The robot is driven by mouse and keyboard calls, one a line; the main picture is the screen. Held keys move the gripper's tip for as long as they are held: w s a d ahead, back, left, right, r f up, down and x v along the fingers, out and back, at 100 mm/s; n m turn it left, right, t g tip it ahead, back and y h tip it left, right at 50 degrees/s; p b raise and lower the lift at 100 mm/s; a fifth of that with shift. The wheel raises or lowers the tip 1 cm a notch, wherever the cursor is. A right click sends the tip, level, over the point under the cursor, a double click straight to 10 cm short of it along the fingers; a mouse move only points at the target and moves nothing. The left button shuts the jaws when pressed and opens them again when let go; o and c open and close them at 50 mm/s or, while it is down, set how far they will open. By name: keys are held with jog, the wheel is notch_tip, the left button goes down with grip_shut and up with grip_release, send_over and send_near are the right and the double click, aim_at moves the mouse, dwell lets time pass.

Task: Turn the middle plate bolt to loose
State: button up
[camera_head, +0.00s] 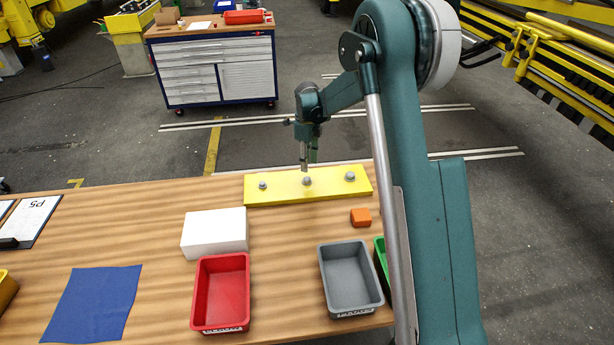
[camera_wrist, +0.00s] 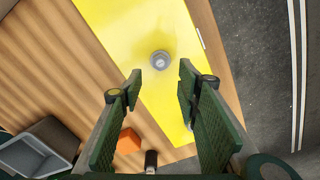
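The yellow plate (camera_head: 283,193) lies near the far edge of the wooden table. Three grey bolts stand on it in a row: a left bolt (camera_head: 263,185), the middle bolt (camera_head: 307,181) and a right bolt (camera_head: 350,176). My gripper (camera_head: 305,165) is above the middle bolt, pointing down. In the wrist view one bolt (camera_wrist: 160,60), apparently the middle one, shows on the yellow plate (camera_wrist: 125,30) beyond the gap between my open fingers (camera_wrist: 160,82). Nothing is between the fingers. Whether the fingertips are level with the bolt head, I cannot tell.
An orange cube (camera_head: 360,217) lies in front of the plate's right part. A white block (camera_head: 214,232), a red bin (camera_head: 220,292), a grey bin (camera_head: 350,279) and a partly hidden green bin (camera_head: 381,262) stand nearer. A blue cloth (camera_head: 93,304) lies at left.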

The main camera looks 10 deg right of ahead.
aim_at(307, 179)
jog(key=shift+f, duration=0.2)
jog(key=shift+f, duration=0.15)
jog(key=shift+f, duration=3.75)
jog(key=shift+c, duration=0.2)
jog(key=c, duration=0.8)
